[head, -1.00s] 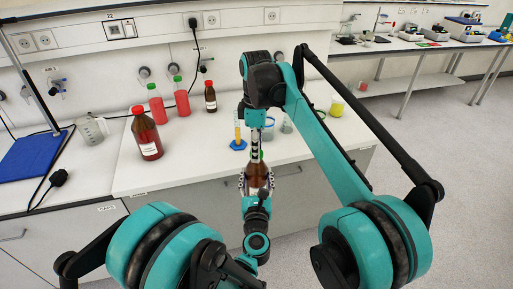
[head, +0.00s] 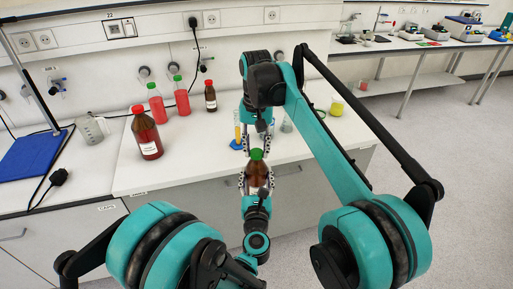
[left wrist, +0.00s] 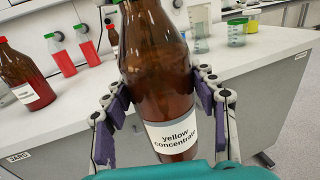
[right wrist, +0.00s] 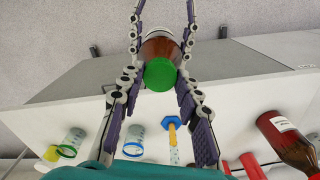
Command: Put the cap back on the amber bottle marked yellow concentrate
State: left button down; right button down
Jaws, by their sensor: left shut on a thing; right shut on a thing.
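The amber bottle (head: 256,178) is upright in my left gripper (head: 257,183). Its "yellow concentrate" label (left wrist: 178,136) faces the left wrist camera; the pads press on both sides. The green cap (head: 257,154) sits on top of the bottle, and it shows end-on in the right wrist view (right wrist: 160,74). I cannot tell how tight it is.
A large red-capped amber bottle (head: 147,135), two red bottles with green caps, a small amber bottle (head: 210,97) and a beaker (head: 92,130) stand on the bench. A blue-based cylinder (head: 238,140) and small jars are behind my right gripper. The bench's front edge is close to the held bottle.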

jog(key=c, duration=1.1)
grip_release()
jog(key=shift+o, duration=0.2)
jog(key=shift+r, duration=0.1)
jog(key=shift+r, duration=2.15)
jog(key=shift+c, duration=0.2)
jog(key=r+n, duration=0.1)
jog(key=n, duration=0.3)
jog(key=shift+w+r, duration=0.1)
jog(key=shift+r, duration=0.25)
jog(key=n, duration=0.1)
jog(key=r+n, duration=0.1)
jog(key=n, duration=0.2)
jog(key=shift+r+n, duration=0.4)
